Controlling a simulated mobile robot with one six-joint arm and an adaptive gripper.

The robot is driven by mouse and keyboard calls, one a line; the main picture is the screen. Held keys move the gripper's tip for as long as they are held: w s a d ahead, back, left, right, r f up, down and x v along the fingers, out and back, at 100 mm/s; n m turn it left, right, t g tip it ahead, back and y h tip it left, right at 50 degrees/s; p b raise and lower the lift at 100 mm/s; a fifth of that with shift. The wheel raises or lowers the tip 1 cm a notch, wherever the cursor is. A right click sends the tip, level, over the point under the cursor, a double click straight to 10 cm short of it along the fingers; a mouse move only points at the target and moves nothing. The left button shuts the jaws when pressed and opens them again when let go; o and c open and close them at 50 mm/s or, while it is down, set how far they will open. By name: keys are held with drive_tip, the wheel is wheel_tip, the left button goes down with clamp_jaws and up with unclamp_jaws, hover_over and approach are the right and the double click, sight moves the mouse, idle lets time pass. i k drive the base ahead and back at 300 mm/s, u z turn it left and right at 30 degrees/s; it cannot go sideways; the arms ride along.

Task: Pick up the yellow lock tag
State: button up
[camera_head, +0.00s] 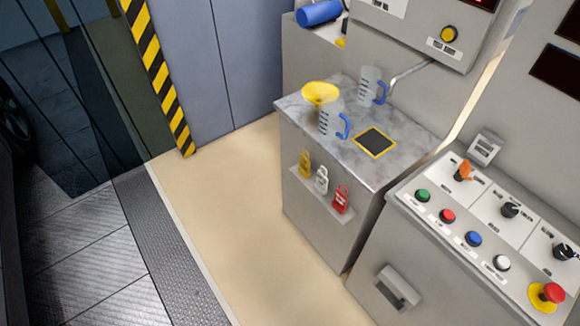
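The yellow lock tag (305,164) stands at the left end of a small ledge (321,201) on the side of the grey cabinet. A white lock tag (321,180) is close to its right, and a red lock tag (341,199) is further right on the same ledge. The yellow tag's front is unobstructed in this view. My gripper is not in view.
Two measuring jugs (333,121) (369,86) with blue handles, a yellow funnel (320,93) and a black pad (375,142) are on the cabinet's marble top. A button console (462,222) stands at the right. Beige floor (235,205) before the ledge is clear.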

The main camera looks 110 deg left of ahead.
sight(303, 169)
drive_tip(key=z, duration=0.7)
drive_tip(key=k, duration=0.15)
drive_tip(key=u, duration=3.3)
drive_tip(key=k, duration=0.6)
drive_tip(key=z, duration=0.2)
drive_tip(key=i, duration=0.35)
drive_tip(key=u, duration=0.1)
